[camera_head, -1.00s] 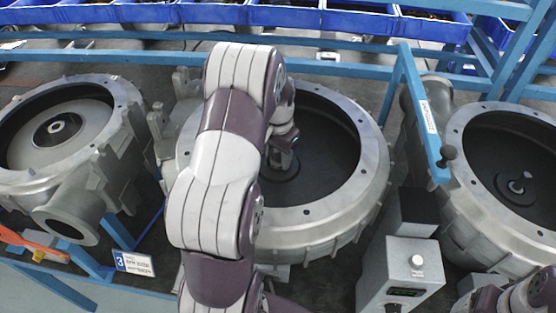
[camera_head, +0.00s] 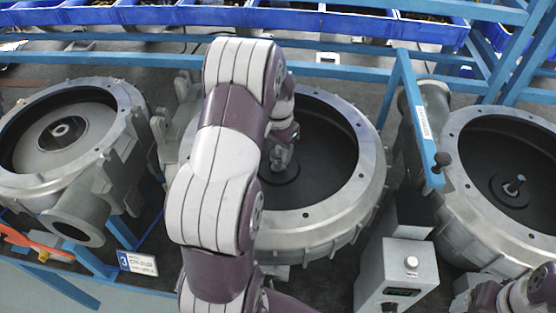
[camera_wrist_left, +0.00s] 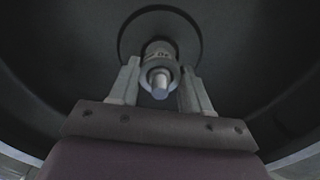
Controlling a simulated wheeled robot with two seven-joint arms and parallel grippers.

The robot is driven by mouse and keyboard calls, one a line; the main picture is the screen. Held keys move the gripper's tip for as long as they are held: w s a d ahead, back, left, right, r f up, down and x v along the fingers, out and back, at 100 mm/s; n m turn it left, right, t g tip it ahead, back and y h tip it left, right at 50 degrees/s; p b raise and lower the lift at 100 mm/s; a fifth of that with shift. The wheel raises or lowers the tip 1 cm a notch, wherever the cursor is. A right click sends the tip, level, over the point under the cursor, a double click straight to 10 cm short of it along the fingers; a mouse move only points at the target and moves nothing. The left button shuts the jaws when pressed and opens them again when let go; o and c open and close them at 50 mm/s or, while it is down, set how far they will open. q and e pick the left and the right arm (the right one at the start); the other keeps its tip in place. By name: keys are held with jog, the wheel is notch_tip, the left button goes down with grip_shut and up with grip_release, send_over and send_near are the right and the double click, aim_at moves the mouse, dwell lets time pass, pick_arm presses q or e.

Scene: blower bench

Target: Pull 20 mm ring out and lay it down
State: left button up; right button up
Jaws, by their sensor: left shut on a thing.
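The 20 mm ring (camera_wrist_left: 160,66) is a grey metal sleeve with small dark markings on its face. It sits around the shaft (camera_wrist_left: 160,84) at the centre of the middle blower housing (camera_head: 345,190). My left gripper (camera_wrist_left: 160,78) is shut on the ring, one finger on each side. In the head view the left gripper (camera_head: 279,160) reaches down into the dark bowl of the housing, and my own arm hides much of the ring and shaft. My right gripper is not in view; only part of my right arm shows at the bottom right.
Another housing with a disc inside (camera_head: 60,150) stands at left, and an open one with a bare shaft (camera_head: 500,190) at right. A grey control box (camera_head: 398,275) stands in front. A blue frame (camera_head: 410,110) and blue bins (camera_head: 340,25) lie behind.

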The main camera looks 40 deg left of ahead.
pick_arm(q)
jog(key=shift+r+p, duration=3.15)
jog(key=shift+r, duration=0.95)
